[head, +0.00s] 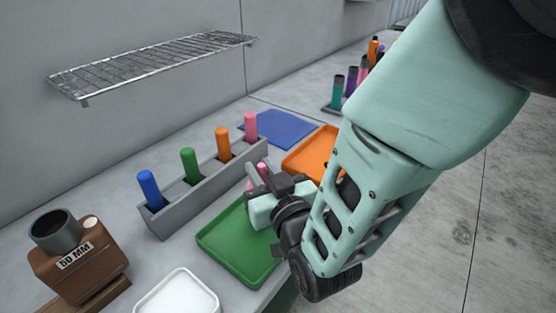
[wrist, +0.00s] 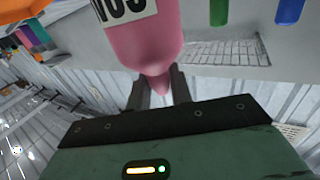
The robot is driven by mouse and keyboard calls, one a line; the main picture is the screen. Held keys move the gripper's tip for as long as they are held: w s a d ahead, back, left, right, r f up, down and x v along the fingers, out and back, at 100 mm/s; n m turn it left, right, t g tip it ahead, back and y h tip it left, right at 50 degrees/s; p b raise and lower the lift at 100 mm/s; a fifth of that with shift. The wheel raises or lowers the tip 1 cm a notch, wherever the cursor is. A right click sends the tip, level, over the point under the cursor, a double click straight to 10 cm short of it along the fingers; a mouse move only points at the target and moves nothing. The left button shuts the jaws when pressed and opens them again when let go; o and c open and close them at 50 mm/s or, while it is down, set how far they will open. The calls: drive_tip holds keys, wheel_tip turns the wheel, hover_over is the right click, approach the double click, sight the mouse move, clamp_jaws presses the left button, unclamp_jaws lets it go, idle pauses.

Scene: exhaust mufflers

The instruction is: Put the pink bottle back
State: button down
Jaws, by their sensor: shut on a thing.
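My gripper (head: 263,190) hangs over the far right part of the green tray (head: 222,262), beside the grey rack. In the wrist view its dark fingers (wrist: 158,92) are shut on the narrow neck of a pink bottle (wrist: 146,40). The bottle has a white label with black print, partly cut off by the picture edge. In the head view only a small pink part (head: 262,171) shows behind my gripper; the rest is hidden. I cannot tell whether the bottle touches anything below.
A grey rack (head: 190,210) holds blue, green, orange and pink cylinders. A blue tray (head: 280,128), an orange tray (head: 305,155) and a white tray (head: 178,298) lie nearby. A wire shelf (head: 150,62) juts from the wall; several bottles (head: 352,82) stand farther back.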

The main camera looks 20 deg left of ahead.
drive_tip(key=shift+f, duration=1.55)
drive_tip(key=c, duration=1.3)
unclamp_jaws()
drive_tip(key=shift+o, duration=0.2)
